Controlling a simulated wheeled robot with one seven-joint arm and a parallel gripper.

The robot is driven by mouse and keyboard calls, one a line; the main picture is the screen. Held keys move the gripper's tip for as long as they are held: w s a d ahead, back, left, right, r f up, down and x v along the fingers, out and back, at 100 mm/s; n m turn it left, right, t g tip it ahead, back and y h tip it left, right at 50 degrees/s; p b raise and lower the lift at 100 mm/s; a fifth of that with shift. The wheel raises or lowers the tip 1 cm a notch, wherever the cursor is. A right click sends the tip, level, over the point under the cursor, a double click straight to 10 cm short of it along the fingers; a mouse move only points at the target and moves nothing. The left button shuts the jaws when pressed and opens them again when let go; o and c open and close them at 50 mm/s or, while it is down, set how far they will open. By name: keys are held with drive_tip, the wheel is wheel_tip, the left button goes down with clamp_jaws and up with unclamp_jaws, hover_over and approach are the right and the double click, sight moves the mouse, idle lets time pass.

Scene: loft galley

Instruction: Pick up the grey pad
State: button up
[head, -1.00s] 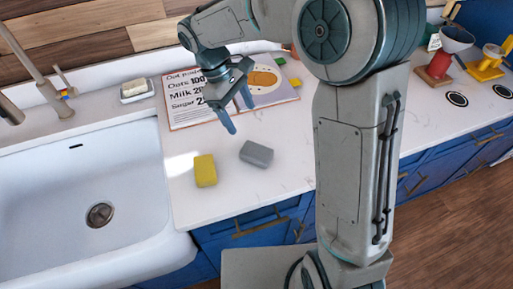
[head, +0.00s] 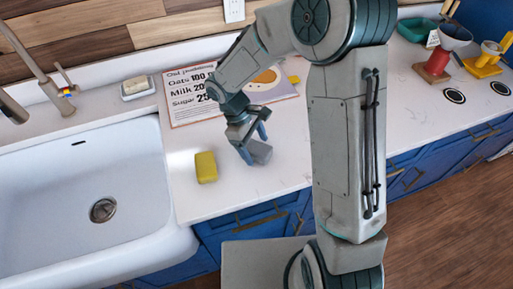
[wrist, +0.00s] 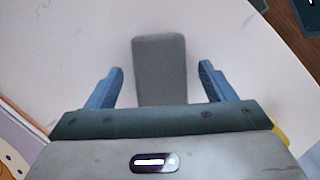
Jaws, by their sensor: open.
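The grey pad (head: 259,152) lies on the white counter, to the right of the yellow sponge-like block. My gripper (head: 254,146) is over the pad, pointing down, with its fingers partly hiding it in the head view. In the wrist view the grey pad (wrist: 159,70) lies between the two blue fingers of my gripper (wrist: 160,82), with a gap on each side. The gripper is open and holds nothing. The near end of the pad is hidden behind the gripper body in the wrist view.
The yellow block (head: 206,167) stands close left of the pad. The sink (head: 85,190) is further left. A recipe board (head: 190,98) lies behind my gripper. A soap dish (head: 137,89) is by the wall. The counter's front edge is near the pad.

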sight(261, 149)
drive_tip(key=shift+s+d+f, duration=0.1)
drive_tip(key=shift+d+f, duration=0.1)
drive_tip(key=shift+f, duration=0.3)
drive_tip(key=shift+f, duration=0.2)
drive_tip(key=c, duration=1.1)
drive_tip(key=shift+r, duration=0.15)
drive_tip(key=shift+r, duration=0.55)
wheel_tip(261, 149, up, 3)
drive_tip(key=shift+b, duration=0.5)
drive_tip(key=s+d+r, duration=0.2)
drive_tip(key=s+d+r+b, duration=0.1)
drive_tip(key=s+d+r, duration=0.1)
drive_tip(key=s+d, duration=0.1)
drive_tip(key=s+d+r, duration=0.3)
drive_tip(key=shift+s+d, duration=0.1)
drive_tip(key=shift+s, duration=0.05)
